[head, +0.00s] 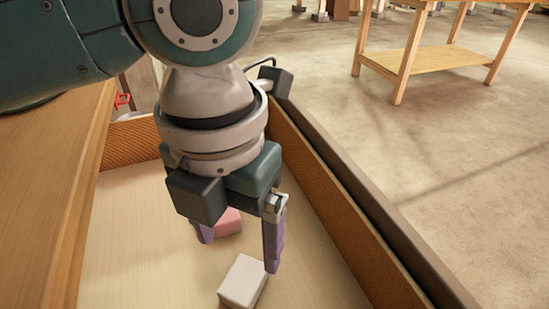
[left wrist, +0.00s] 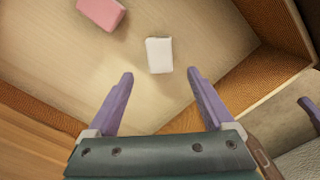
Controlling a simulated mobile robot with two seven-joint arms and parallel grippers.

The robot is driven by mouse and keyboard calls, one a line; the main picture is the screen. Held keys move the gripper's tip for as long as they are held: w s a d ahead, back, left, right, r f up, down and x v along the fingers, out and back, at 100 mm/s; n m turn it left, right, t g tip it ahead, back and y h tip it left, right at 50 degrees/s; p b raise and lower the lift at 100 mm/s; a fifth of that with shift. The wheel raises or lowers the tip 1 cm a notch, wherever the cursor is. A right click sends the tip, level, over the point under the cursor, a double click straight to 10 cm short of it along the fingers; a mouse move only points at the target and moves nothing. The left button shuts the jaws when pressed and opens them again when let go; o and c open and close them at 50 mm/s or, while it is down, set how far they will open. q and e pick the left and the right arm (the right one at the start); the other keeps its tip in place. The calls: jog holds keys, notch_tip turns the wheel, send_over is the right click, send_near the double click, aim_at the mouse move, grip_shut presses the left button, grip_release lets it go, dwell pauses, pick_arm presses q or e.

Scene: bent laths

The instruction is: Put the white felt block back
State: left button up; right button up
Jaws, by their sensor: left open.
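The white felt block (head: 243,281) lies on the light wooden floor of a drawer-like box (head: 135,225). In the left wrist view the white block (left wrist: 159,55) lies beyond the fingertips, between their lines and apart from them. My left gripper (head: 238,252) is open and empty above the box floor, with its purple fingers pointing down. It also shows in the left wrist view (left wrist: 160,73). My right gripper is not in view.
The box has brown woven-looking side walls (head: 335,215) and a dark rim on the right. A wooden surface (head: 45,200) runs along the left. A wooden workbench (head: 430,60) stands on the concrete floor at the back right.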

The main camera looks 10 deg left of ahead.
pick_arm(q)
jog(key=shift+r, duration=1.35)
